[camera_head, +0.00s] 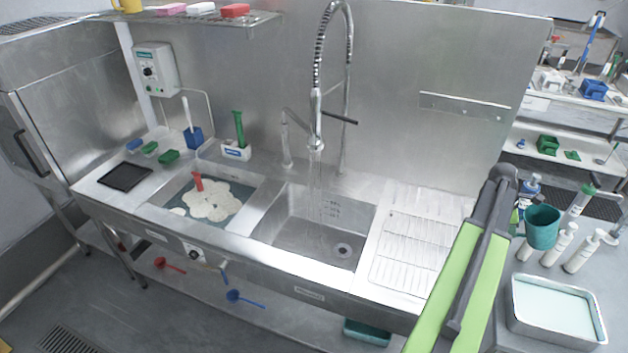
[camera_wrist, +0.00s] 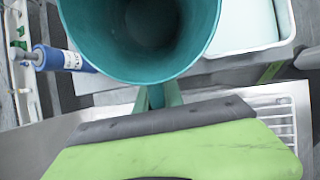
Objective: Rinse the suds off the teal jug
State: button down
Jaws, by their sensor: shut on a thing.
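The teal jug (camera_head: 542,228) is at the right in the head view, over the right-hand counter, beside my green arm. Its open mouth fills the top middle of the wrist view (camera_wrist: 150,30). My gripper (camera_wrist: 160,118) is shut on the jug's handle below the rim; the grip itself is mostly hidden. I see no clear suds on the visible jug surfaces. Water runs from the spring tap (camera_head: 316,125) into the right sink basin (camera_head: 290,235). The left basin (camera_head: 240,192) holds dark water with white suds and a red-handled item.
A wire drying rack (camera_head: 410,255) lies right of the running-water basin, partly behind my arm. White bottles (camera_head: 562,245) and a metal tray of pale liquid (camera_head: 514,300) stand on the right counter. A side tap (camera_head: 287,150) stands behind the basins.

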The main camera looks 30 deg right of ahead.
jog(key=shift+s, duration=0.1)
jog(key=s+a, duration=0.4)
jog(key=a, duration=0.2)
jog(key=shift+s+a, duration=0.2)
jog(key=shift+a, duration=0.15)
dwell(1.4)
jog(key=s+a+r+p, duration=0.2)
jog(key=a+r+p, duration=0.2)
jog(key=shift+s+a, duration=0.15)
jog(key=shift+s, duration=0.1)
